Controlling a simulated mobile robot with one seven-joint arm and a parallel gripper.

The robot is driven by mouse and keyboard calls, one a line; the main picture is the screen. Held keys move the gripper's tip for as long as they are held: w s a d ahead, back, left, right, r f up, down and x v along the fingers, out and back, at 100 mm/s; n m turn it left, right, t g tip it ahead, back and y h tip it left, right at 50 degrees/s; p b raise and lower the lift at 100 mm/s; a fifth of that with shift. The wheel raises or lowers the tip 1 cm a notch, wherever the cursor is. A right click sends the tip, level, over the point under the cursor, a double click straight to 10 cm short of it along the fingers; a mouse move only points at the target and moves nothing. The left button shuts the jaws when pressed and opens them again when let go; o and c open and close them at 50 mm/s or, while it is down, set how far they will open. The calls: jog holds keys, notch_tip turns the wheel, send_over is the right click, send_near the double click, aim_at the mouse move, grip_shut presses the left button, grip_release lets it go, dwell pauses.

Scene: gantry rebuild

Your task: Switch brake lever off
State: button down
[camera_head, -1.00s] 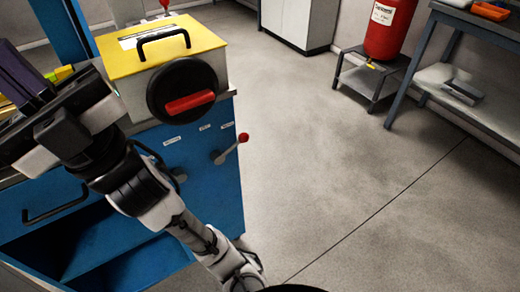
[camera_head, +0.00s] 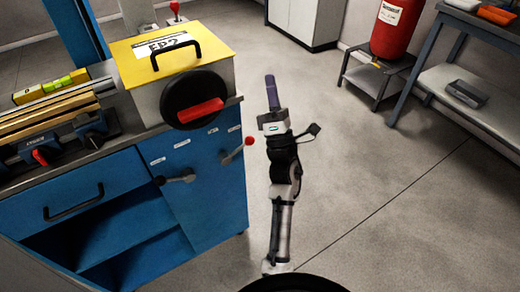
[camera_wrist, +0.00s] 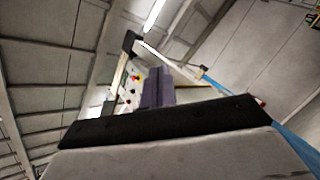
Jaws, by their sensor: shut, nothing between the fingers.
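A grey lever with a red ball knob (camera_head: 249,141) sticks out from the upper right of the blue cabinet (camera_head: 212,185), angled up to the right. A second lever with a dark knob (camera_head: 160,180) points left on the same front. Small labels sit above them, too small to read, so I cannot tell which is the brake lever. My gripper (camera_head: 270,80) stands upright over open floor, right of the red knob and apart from it. Its purple fingers are together and empty. In the wrist view the fingers (camera_wrist: 158,88) point up toward wall and ceiling; no lever is clearly visible there.
A yellow-topped box (camera_head: 170,55) with a red handle on a black disc (camera_head: 200,108) stands on the cabinet. A spirit level (camera_head: 50,88) and a clamp (camera_head: 40,156) lie left. A red cylinder (camera_head: 396,28) stands back right.

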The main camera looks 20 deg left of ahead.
jog(key=s+d+f+n+g, duration=0.2)
jog(key=f+n+g, duration=0.2)
jog(key=f+n, duration=0.3)
jog(key=s+d+f+n+g+y+p, duration=0.1)
jog(key=s+d+f+n+g, duration=0.1)
jog(key=f+n, duration=0.5)
jog(key=s+d+f+n+g+y, duration=0.1)
jog(key=d+f+n+g, duration=0.3)
jog(key=f+n, duration=0.4)
notch_tip(320, 180, down, 8)
jog(key=shift+s+r+g, duration=0.15)
jog(key=shift+s+g, duration=0.55)
jog(key=shift+g, duration=0.1)
jog(key=s+r+p+x, duration=0.1)
jog(key=r+p+x, duration=0.1)
jog(key=p+x, duration=0.5)
jog(key=shift+r+x, duration=0.25)
jog(key=shift+x, duration=2.6)
